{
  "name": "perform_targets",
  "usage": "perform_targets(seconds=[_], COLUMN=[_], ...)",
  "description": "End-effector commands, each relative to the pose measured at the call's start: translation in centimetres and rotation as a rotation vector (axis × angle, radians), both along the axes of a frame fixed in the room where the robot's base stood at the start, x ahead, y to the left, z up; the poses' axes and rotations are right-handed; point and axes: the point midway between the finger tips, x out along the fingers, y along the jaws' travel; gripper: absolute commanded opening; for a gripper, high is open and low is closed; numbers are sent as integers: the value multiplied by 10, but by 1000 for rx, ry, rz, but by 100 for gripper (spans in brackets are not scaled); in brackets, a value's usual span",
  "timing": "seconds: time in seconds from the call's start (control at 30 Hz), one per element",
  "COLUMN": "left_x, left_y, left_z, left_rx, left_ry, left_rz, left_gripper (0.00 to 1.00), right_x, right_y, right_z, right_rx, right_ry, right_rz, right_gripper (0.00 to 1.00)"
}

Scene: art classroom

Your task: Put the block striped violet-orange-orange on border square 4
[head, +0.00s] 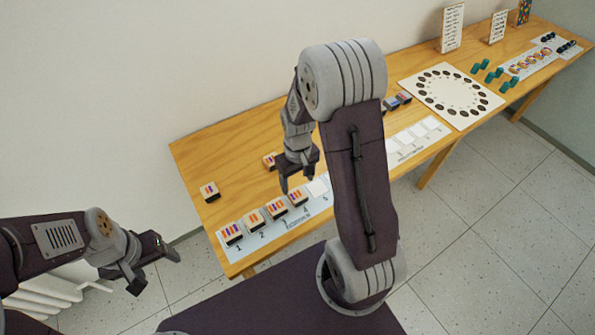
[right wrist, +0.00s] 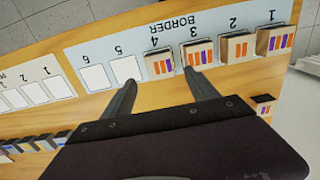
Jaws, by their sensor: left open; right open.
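The block striped violet-orange-orange (right wrist: 160,65) sits on square 4 of the pale border strip (right wrist: 110,50); in the head view this block (head: 298,197) is just below my right gripper (head: 299,184). In the right wrist view my right gripper (right wrist: 160,82) is open and empty, its fingertips apart on either side of that block, not closed on it. Other striped blocks stand on square 3 (right wrist: 198,52), square 2 (right wrist: 236,46) and square 1 (right wrist: 275,40). Squares 5 and 6 are bare. My left gripper (head: 154,268) is open and empty, off the table's left end.
Loose striped blocks lie behind the strip: one at the far left (head: 209,191), one behind my right gripper (head: 270,160). A second strip of blank squares (head: 418,135) and a white board with a ring of dark discs (head: 450,95) are farther right on the wooden table (head: 240,150).

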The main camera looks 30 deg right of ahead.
Motion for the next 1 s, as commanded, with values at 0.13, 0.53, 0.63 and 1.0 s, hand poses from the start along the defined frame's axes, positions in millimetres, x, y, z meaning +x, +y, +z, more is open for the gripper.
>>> perform_targets(seconds=[0.13, 0.53, 0.63, 1.0], left_x=[0, 0, 0, 0], left_y=[0, 0, 0, 0], left_z=[4, 5, 5, 5], left_rx=[0, 0, 0, 0], left_ry=[0, 0, 0, 0], left_rz=[0, 0, 0, 0], left_gripper=[68, 68, 68, 68], right_x=[1, -31, -64, -85], right_y=[0, 24, 41, 49], right_z=[31, 57, 63, 64], right_rx=[-1, 4, 13, 22], right_ry=[-4, -42, -80, -104], right_rz=[0, -30, -70, -103], right_gripper=[68, 68, 68, 68])
